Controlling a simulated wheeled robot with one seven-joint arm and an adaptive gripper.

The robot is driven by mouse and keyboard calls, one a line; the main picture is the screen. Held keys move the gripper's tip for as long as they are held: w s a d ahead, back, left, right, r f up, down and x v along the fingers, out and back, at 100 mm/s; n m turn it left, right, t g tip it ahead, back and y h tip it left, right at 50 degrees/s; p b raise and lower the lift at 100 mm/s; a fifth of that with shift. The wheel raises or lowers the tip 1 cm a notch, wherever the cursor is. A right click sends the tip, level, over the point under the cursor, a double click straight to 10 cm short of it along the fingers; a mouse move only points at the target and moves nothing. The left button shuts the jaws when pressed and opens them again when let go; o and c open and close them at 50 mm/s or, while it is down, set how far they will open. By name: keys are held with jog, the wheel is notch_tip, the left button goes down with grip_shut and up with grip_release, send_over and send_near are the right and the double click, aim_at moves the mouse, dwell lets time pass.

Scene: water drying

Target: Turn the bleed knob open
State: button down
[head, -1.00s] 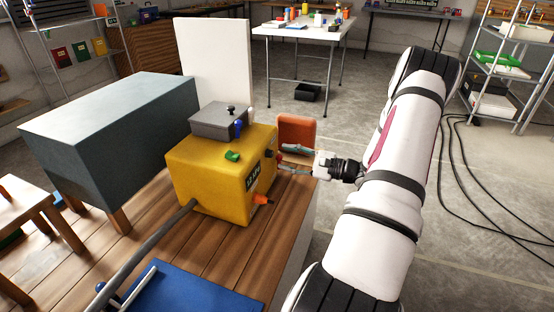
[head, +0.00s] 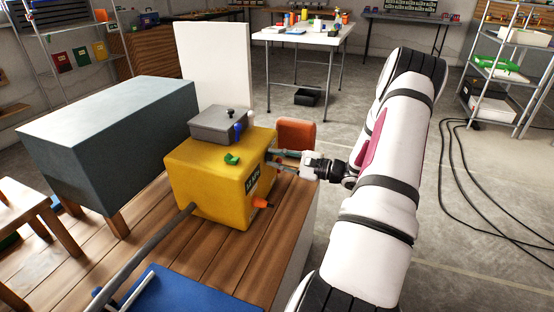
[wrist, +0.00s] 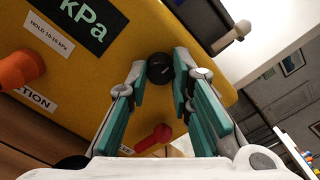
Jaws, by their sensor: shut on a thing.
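A yellow box (head: 205,178) with a kPa display stands on the wooden bench, and its side face fills much of the wrist view (wrist: 100,85). A round black knob (wrist: 160,66), which looks like the bleed knob, sticks out of that face. My gripper (wrist: 160,74) has its two teal-padded fingers on either side of the black knob, closed on it near the fingertips. In the head view my gripper (head: 277,159) is at the right side of the box and hides the knob. A red knob or lever (wrist: 151,138) lies below it in the wrist view, between the fingers.
An orange fitting (head: 261,203) sticks out low on the box's front. A grey block (head: 217,124) and a green knob (head: 232,158) are on top. A red-orange block (head: 296,136) stands behind my gripper. A dark grey cabinet (head: 110,140) is at left, a blue tray (head: 190,292) in front.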

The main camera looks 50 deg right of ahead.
jog(key=shift+p, duration=0.35)
jog(key=m+p, duration=0.3)
jog(key=m, duration=0.1)
jog(key=shift+r, duration=0.15)
jog(key=m+p, duration=0.3)
jog(key=m, duration=0.1)
jog(key=shift+m+p, duration=0.3)
jog(key=shift+p, duration=0.05)
jog(key=m+p, duration=0.2)
jog(key=m, duration=0.2)
jog(key=m+p, duration=0.1)
jog(key=m, duration=0.4)
jog(key=shift+d+f+p, duration=0.1)
jog(key=shift+f+p, duration=0.1)
jog(key=shift+p, duration=0.2)
jog(key=shift+m, duration=0.3)
jog(key=c, duration=1.4)
grip_release()
